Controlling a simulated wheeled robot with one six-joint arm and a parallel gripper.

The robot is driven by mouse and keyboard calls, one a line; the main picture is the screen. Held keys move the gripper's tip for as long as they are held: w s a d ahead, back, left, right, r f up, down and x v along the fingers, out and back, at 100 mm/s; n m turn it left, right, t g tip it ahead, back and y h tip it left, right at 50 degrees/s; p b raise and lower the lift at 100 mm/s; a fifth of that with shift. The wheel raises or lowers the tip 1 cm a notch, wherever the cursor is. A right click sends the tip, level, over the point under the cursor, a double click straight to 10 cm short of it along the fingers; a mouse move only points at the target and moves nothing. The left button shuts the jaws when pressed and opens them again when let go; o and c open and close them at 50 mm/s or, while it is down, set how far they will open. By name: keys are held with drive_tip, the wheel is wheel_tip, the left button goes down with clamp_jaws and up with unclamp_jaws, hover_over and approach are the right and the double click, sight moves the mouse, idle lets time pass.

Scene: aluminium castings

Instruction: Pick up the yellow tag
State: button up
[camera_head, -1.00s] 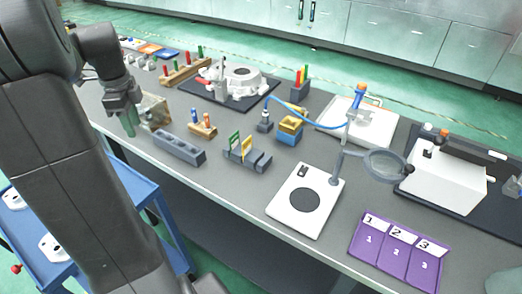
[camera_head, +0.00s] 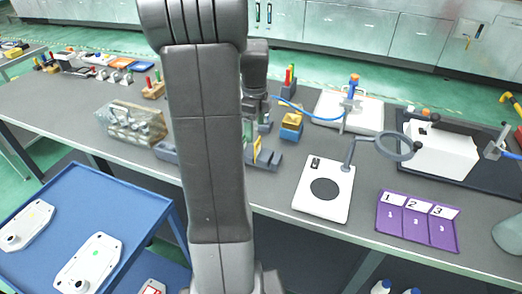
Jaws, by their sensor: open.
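The yellow tag (camera_head: 257,145) stands upright in a dark grey slotted holder (camera_head: 267,160) on the bench. It shows as a thin strip just right of my arm. A green strip at its left is partly hidden, and I cannot tell whether it is the green tag or a finger. My gripper (camera_head: 254,112) hangs above and close to the holder, pointing down. It is open with nothing seen in it. Its fingertips are small and partly hidden, so I cannot tell whether they touch the tag.
Blue and yellow blocks (camera_head: 291,126) stand right of the holder. A white plate with a black disc (camera_head: 323,190) and a magnifier (camera_head: 399,146) are further right, with a purple numbered mat (camera_head: 418,220). A clear box of parts (camera_head: 132,122) is left. My arm hides the mid-bench.

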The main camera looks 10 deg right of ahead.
sight(258, 140)
drive_tip(key=shift+s+d+f, duration=0.1)
drive_tip(key=shift+d+f, duration=0.05)
drive_tip(key=shift+f, duration=0.35)
drive_tip(key=shift+d+f, duration=0.15)
drive_tip(key=shift+f, duration=0.3)
drive_tip(key=shift+w+d+f, duration=0.1)
drive_tip(key=shift+w+f, duration=0.05)
drive_tip(key=shift+f, duration=1.2)
drive_tip(key=shift+w+f, duration=0.15)
drive_tip(key=shift+f, duration=1.2)
drive_tip(key=shift+c, duration=0.2)
drive_tip(key=c, duration=1)
